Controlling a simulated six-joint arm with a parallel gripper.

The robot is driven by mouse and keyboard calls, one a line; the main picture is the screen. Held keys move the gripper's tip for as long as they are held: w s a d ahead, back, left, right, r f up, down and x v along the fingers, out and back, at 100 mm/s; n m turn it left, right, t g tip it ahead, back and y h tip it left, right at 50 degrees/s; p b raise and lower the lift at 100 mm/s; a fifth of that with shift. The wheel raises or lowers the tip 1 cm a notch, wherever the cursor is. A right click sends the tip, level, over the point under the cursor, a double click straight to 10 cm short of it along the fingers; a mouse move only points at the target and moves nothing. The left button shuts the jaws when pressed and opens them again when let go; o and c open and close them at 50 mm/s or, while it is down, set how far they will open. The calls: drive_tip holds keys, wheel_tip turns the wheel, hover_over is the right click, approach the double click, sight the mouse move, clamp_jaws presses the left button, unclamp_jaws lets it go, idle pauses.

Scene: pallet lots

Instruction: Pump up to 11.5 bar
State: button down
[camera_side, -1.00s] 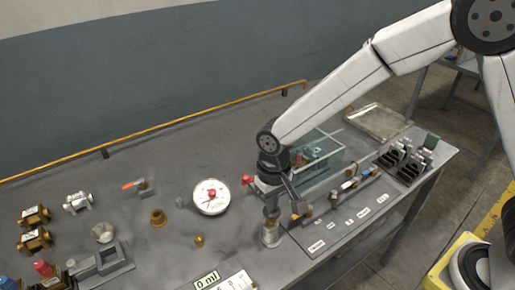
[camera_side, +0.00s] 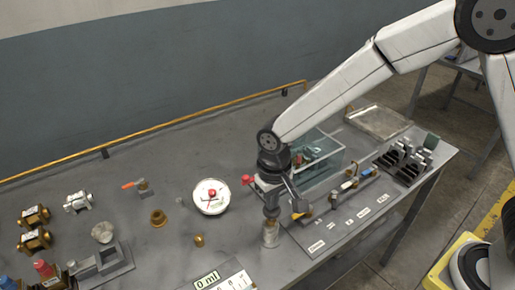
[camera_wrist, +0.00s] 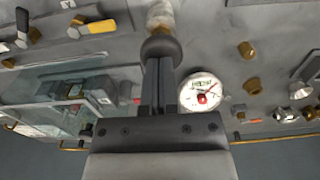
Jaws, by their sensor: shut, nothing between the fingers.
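The hand pump (camera_side: 270,236) is a pale upright cylinder on the table with a dark rounded knob (camera_side: 271,212) on top. My gripper (camera_side: 271,203) is shut and empty, its fingertips right at the top of the knob. In the wrist view the closed fingers (camera_wrist: 159,72) point at the knob (camera_wrist: 160,47), with the pale pump body (camera_wrist: 160,14) beyond. The round white gauge (camera_side: 211,197) with a red centre lies left of the pump; it also shows in the wrist view (camera_wrist: 200,92). Its reading is too small to make out.
A red knob (camera_side: 246,180) stands between the gauge and my gripper. A clear tank (camera_side: 322,160) and a labelled panel (camera_side: 335,222) lie to the right. Brass fittings (camera_side: 158,217) and valves (camera_side: 34,240) are at the left. The table behind the gauge is mostly clear.

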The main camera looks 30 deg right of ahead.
wheel_tip(320, 180, up, 12)
idle(0.5)
drive_tip(key=shift+w+r, duration=0.1)
idle(1.0)
wheel_tip(320, 180, up, 3)
drive_tip(key=shift+r, duration=0.1)
idle(0.4)
wheel_tip(320, 180, down, 14)
drive_tip(key=shift+f, duration=0.1)
idle(0.7)
drive_tip(key=shift+f, duration=1.85)
